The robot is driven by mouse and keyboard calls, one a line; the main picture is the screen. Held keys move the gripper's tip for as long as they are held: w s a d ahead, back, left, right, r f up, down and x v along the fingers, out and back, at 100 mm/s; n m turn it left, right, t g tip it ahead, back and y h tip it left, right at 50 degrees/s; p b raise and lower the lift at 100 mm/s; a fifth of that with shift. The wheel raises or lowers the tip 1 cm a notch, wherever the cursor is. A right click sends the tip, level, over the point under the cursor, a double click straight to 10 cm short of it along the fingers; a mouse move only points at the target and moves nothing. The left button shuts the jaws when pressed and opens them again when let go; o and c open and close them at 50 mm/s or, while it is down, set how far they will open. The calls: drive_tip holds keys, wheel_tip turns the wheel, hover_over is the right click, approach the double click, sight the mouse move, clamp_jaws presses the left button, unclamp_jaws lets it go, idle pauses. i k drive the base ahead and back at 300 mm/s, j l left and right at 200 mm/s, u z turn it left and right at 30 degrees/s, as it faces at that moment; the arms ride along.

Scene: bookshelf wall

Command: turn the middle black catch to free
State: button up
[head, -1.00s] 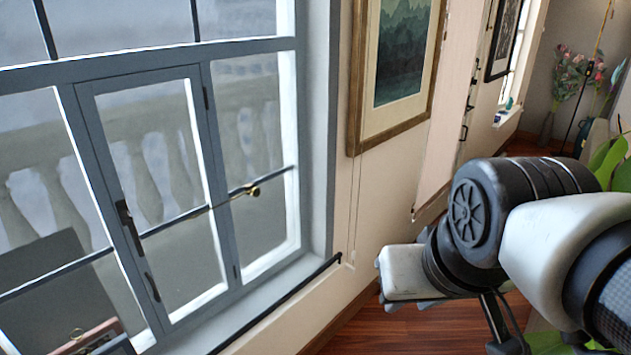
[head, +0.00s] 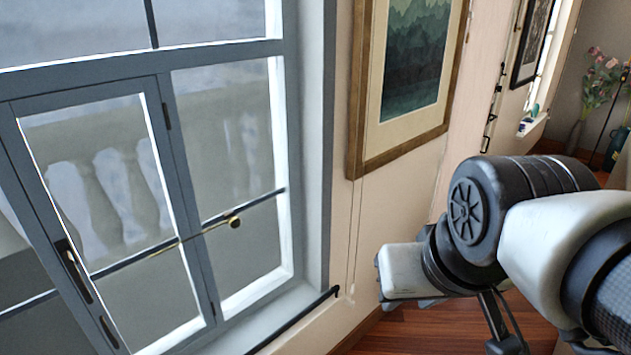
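Several small black catches sit one above another along the wall edge right of the large picture. The middle black catch (head: 491,119) is small and far off, and I cannot tell how it is turned. Another catch (head: 498,88) shows above it and one more (head: 486,144) below it. My arm covers the lower right of the head view, with its white and black links well in front of the wall. I make out no gripper fingers.
A grey window (head: 180,190) with a dark handle (head: 72,270) and a brass knob (head: 234,222) fills the left. A framed picture (head: 360,90) hangs on the wall. Wooden floor (head: 400,335) is visible below. Flowers in a vase (head: 574,137) stand far right.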

sight(337, 287)
drive_tip(key=i+l+u, duration=0.35)
drive_tip(key=i+l, duration=1.2)
drive_tip(key=l, duration=0.1)
